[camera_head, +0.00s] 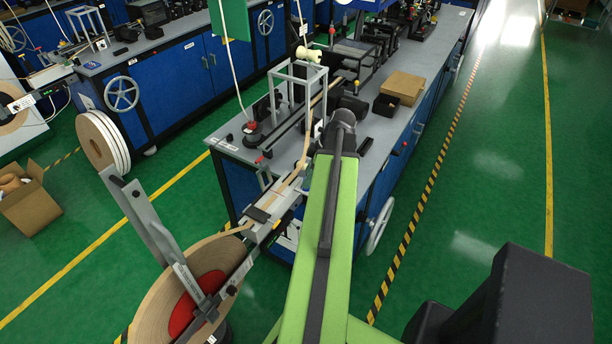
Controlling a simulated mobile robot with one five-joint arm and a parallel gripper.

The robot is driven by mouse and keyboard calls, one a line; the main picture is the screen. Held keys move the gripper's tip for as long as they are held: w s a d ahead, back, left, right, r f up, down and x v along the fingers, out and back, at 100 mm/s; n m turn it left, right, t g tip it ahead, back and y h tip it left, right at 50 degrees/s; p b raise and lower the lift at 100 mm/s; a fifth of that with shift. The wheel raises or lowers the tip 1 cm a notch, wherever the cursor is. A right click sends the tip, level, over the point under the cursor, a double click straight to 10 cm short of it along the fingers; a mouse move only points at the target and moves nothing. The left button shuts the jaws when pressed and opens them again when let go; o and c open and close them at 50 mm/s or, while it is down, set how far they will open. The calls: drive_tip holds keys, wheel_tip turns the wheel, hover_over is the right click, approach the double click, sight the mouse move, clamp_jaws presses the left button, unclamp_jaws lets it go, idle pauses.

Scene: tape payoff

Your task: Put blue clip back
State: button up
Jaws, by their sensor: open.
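I cannot make out a blue clip anywhere in the head view. My green arm (330,215) reaches forward from the bottom centre over the near end of the workbench. Its dark far end (343,122) shows, but no gripper fingers can be seen; they are out of sight behind or below the arm. The large tape reel (165,290) with a red hub (197,298) stands at the lower left. Its tape runs over a grey guide block (272,209) and up onto the bench.
A second bench stands at the left. The green floor aisle (490,150) at the right is clear.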

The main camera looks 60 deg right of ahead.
drive_tip(key=p+v, duration=0.7)
drive_tip(key=v, duration=0.2)
drive_tip(key=shift+r, duration=0.35)
drive_tip(key=shift+s, duration=0.1)
drive_tip(key=shift+s, duration=0.1)
